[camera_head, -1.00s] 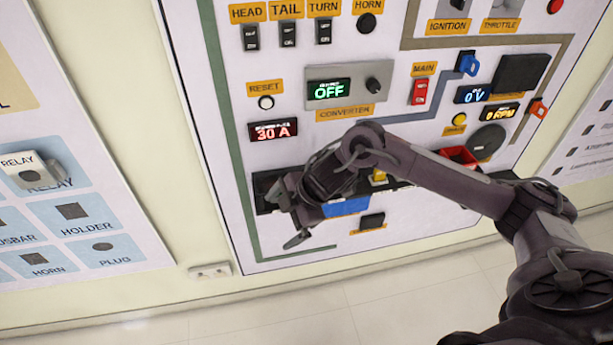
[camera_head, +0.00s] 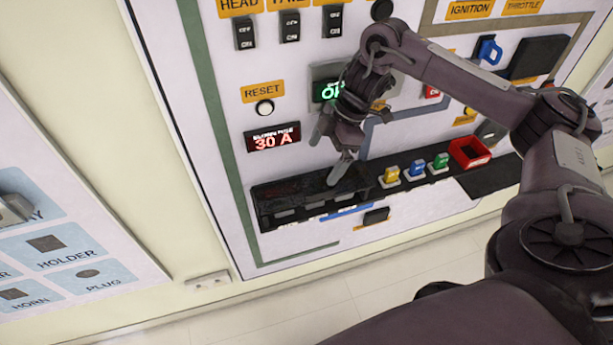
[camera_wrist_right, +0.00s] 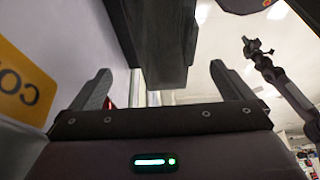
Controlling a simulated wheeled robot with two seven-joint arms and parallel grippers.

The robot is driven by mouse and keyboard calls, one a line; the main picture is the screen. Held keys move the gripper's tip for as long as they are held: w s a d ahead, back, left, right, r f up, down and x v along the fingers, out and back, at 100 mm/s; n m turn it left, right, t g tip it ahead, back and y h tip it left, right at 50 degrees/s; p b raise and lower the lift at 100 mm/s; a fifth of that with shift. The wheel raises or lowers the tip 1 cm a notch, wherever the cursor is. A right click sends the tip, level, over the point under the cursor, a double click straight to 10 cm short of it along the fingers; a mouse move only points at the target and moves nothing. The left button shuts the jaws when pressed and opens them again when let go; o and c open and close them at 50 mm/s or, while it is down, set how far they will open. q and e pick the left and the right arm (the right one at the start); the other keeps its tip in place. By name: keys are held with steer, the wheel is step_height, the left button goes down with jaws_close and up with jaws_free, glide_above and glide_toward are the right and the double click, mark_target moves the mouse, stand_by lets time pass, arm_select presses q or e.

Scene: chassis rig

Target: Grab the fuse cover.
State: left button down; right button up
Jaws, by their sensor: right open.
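The fuse cover (camera_head: 300,187) looks like the dark lid on the long black box low on the panel; its exact edges are hard to make out. My right gripper (camera_head: 329,152) is open, with its two fingers apart just above the right part of this box. In the right wrist view, the open fingers (camera_wrist_right: 162,85) stand on either side of a long dark block (camera_wrist_right: 160,35), which looks like the box or its cover. I cannot tell whether they touch it. Nothing is visibly held.
Yellow (camera_head: 391,175), blue (camera_head: 417,168) and green (camera_head: 440,161) fuses and a red tray (camera_head: 469,152) sit right of the box. The converter display (camera_head: 328,90) is partly behind my right arm. A parts board (camera_head: 60,240) stands at left.

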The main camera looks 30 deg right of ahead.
mark_target(310, 186)
steer(key=x, duration=0.3)
steer(key=shift+s+a+f+b, duration=0.15)
steer(key=shift+s+f+b, duration=0.1)
steer(key=shift+s+b, duration=0.1)
steer(key=p+x, duration=0.1)
steer(key=x, duration=0.2)
steer(key=shift+w+a+f+p, duration=0.1)
steer(key=shift+w+f+p, duration=0.05)
steer(key=shift+f+p, duration=0.2)
steer(key=shift+f, duration=0.15)
steer(key=c, duration=0.8)
steer(key=shift+c, duration=1.2)
arm_select(q)
steer(key=s, duration=0.2)
steer(key=shift+s+r, duration=0.2)
steer(key=shift+s, duration=0.2)
arm_select(e)
steer(key=shift+c, duration=0.2)
steer(key=shift+r, duration=0.2)
